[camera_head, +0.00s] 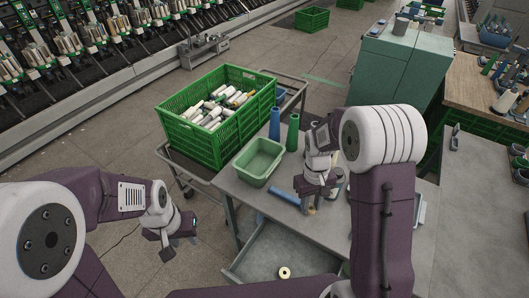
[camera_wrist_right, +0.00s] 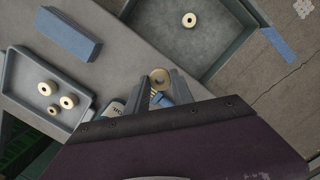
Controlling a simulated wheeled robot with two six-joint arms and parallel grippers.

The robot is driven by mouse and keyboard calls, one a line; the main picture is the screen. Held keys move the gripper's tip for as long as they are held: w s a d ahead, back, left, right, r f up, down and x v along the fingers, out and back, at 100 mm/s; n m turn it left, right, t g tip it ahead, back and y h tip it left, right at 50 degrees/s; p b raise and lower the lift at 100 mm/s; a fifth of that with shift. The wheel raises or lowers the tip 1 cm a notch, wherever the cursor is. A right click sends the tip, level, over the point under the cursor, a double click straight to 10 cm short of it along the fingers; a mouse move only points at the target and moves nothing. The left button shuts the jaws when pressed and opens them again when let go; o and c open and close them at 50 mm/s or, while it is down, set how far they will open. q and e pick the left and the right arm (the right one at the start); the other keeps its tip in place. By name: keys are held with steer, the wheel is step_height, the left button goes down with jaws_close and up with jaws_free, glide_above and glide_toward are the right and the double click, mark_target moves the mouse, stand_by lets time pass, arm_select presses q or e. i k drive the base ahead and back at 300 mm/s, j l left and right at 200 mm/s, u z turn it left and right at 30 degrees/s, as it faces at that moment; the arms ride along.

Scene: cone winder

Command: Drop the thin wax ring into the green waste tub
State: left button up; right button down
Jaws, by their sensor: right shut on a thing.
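The green waste tub (camera_head: 246,176) is a pale green open tub on the grey table, left of my right gripper in the head view. My right gripper (camera_head: 312,207) is over the table. In the right wrist view its fingers (camera_wrist_right: 163,82) are shut on a pale tan wax ring (camera_wrist_right: 160,70), held at the fingertips. The held ring is small and partly hidden in the head view, so its thickness is hard to judge. My left gripper (camera_head: 177,249) hangs off the table's left side, apart from the tub; its jaw opening is unclear.
Several similar rings lie in a grey tray (camera_wrist_right: 82,111). Another ring (camera_head: 285,272) lies in the open drawer (camera_head: 258,258). A green crate (camera_head: 190,131) holds bobbins.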

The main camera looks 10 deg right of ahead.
mark_target(263, 167)
steer(key=i+j+z, duration=0.4)
steer(key=j, duration=0.25)
steer(key=i+j+z, duration=0.2)
steer(key=j, duration=0.2)
steer(key=i+j+z, duration=0.2)
steer(key=j, duration=0.2)
steer(key=i+j+z, duration=0.2)
steer(key=j, duration=0.2)
steer(key=j+z, duration=0.2)
steer(key=j, duration=0.25)
steer(key=i+j+z, duration=0.2)
steer(key=j, duration=0.25)
steer(key=k, duration=0.1)
